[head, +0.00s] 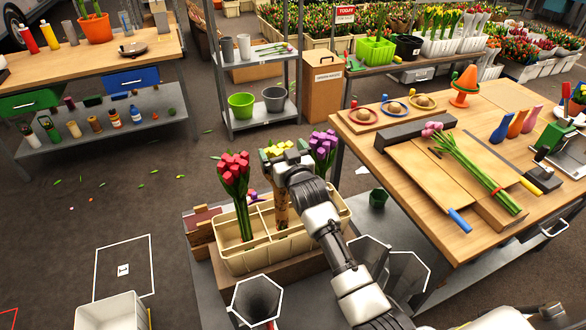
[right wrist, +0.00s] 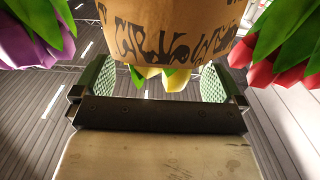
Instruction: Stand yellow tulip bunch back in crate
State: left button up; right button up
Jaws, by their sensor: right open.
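The cream crate (head: 262,260) stands on a low surface in the head view. The yellow tulip bunch (head: 281,210), in printed brown paper, is upright in its middle part, between the red bunch (head: 234,178) and the purple bunch (head: 323,147). My right gripper (head: 285,153) is over its top and hides some yellow heads. In the right wrist view the paper wrap (right wrist: 175,28) fills the top middle, and yellow heads (right wrist: 165,76) show between the open fingers (right wrist: 158,84). I cannot tell whether the fingers touch the bunch. My left gripper is out of view.
Dark hexagonal vases (head: 257,298) stand in front of the crate. A wooden workbench (head: 400,185) at the right holds a pink tulip bunch (head: 470,170). A small green pot (head: 377,198) sits right of the crate.

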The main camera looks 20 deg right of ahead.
jog(key=s+b, duration=0.1)
jog(key=s, duration=0.9)
jog(key=shift+s+d, duration=0.15)
jog(key=shift+s, duration=0.1)
jog(key=s+f+g, duration=0.3)
jog(key=f+g, duration=0.2)
jog(key=f, duration=1.5)
jog(key=s+f+n+g, duration=0.1)
jog(key=s+f+g, duration=0.2)
jog(key=s+f, duration=0.55)
jog(key=s+f+g, duration=0.2)
jog(key=s+f, duration=0.4)
jog(key=f, duration=0.6)
jog(key=s+d+f+g, duration=0.1)
jog(key=s+f, duration=0.3)
jog(key=s, duration=0.6)
jog(key=s+d+f+g, duration=0.1)
jog(key=s+f+g, duration=0.2)
jog(key=s, duration=0.7)
jog(key=s+d+f+n+g, duration=0.1)
jog(key=s+f+g, duration=0.2)
jog(key=s+f, duration=0.4)
jog(key=s, duration=0.3)
jog(key=shift+s+d+f+h, duration=0.15)
jog(key=shift+s+f+h, duration=0.1)
jog(key=shift+s+h, duration=0.1)
jog(key=shift+c, duration=0.5)
